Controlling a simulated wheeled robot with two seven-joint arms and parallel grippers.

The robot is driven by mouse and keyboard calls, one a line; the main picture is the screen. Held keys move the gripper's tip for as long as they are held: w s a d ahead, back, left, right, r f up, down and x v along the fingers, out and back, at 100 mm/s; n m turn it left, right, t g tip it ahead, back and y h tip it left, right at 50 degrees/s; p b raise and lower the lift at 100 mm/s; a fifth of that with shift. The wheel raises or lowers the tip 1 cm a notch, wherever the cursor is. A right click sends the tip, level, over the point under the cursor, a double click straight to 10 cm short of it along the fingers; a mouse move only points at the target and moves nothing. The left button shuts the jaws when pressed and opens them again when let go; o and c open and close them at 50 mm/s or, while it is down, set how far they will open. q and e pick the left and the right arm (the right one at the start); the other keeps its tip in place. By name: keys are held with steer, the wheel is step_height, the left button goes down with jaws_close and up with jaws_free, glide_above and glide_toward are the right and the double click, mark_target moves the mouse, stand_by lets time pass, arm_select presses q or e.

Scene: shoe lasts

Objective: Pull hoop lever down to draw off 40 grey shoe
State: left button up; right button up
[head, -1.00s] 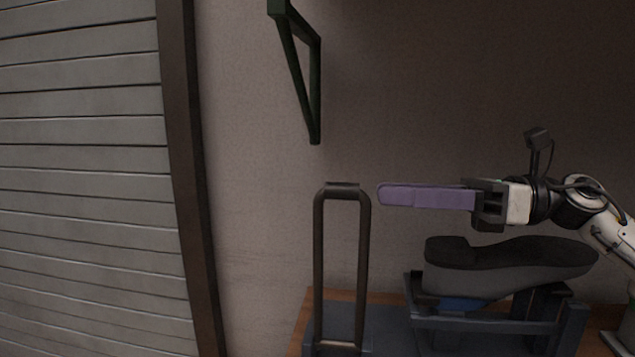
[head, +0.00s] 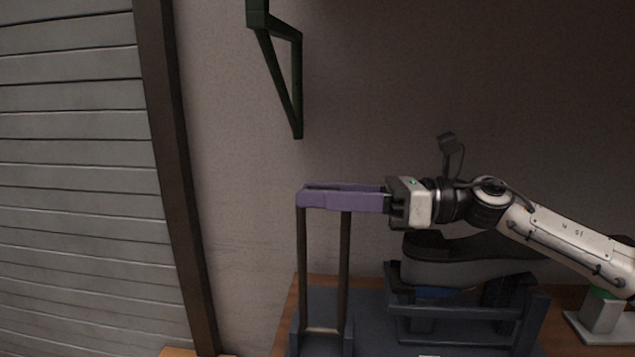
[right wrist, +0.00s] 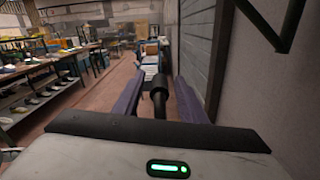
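The hoop lever (head: 345,265) is a tall dark upright loop at the left of the machine in the head view. My right gripper (head: 300,196), with long purple fingers, is level with its top and covers the crossbar. In the right wrist view the dark bar (right wrist: 159,92) lies between the two spread fingers, with gaps visible at both sides. My right gripper is open around the bar. The grey shoe (head: 450,272) sits sole up on the blue machine frame (head: 450,340), partly hidden behind my right forearm. My left gripper is not in view.
A dark green bracket (head: 297,90) juts from the wall above the lever. A grey slatted shutter (head: 70,180) and a dark post (head: 175,180) stand at left. The right wrist view shows workbenches (right wrist: 40,70) at far left and open floor (right wrist: 90,95).

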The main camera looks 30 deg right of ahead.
steer(key=shift+w+a, duration=0.15)
steer(key=shift+a, duration=0.15)
jaws_close()
stand_by(1.4)
